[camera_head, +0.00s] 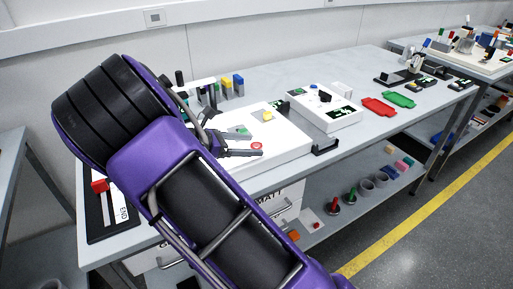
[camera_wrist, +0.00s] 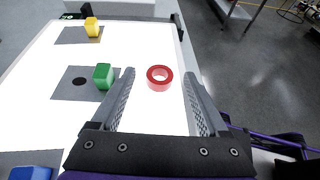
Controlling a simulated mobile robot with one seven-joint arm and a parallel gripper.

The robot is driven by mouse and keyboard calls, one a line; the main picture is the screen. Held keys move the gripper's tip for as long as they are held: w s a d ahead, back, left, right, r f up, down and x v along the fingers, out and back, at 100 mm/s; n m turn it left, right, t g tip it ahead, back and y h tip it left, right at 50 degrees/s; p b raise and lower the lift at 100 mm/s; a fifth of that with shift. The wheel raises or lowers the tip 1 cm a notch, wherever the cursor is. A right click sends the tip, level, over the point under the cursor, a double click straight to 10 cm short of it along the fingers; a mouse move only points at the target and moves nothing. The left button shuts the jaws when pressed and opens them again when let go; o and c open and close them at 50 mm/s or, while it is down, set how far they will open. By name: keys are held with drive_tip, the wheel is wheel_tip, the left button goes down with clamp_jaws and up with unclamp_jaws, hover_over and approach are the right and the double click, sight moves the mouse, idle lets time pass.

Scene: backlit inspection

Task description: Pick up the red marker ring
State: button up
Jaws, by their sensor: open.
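The red marker ring (camera_wrist: 151,84) lies flat on the bright white light panel (camera_wrist: 50,130) in the wrist view. In the head view the ring (camera_head: 257,146) shows near the front edge of the panel, just beyond the fingertips. My gripper (camera_wrist: 158,76) is open and empty, with one finger on each side of the ring in the wrist picture. Whether the fingers are at the ring's height cannot be told. In the head view my gripper (camera_head: 243,144) is low over the panel, partly hidden by my arm.
A green block (camera_wrist: 104,76) sits just left of the left finger. A yellow block (camera_wrist: 92,27) and a blue block (camera_wrist: 30,173) are farther off. A second white box (camera_head: 322,108), a red plate (camera_head: 378,106) and a green plate (camera_head: 399,99) lie right on the bench.

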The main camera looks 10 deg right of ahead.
drive_tip(key=shift+w+d+f, duration=0.15)
drive_tip(key=shift+d+f, duration=0.1)
drive_tip(key=shift+d, duration=0.35)
clamp_jaws()
drive_tip(key=shift+r, duration=0.1)
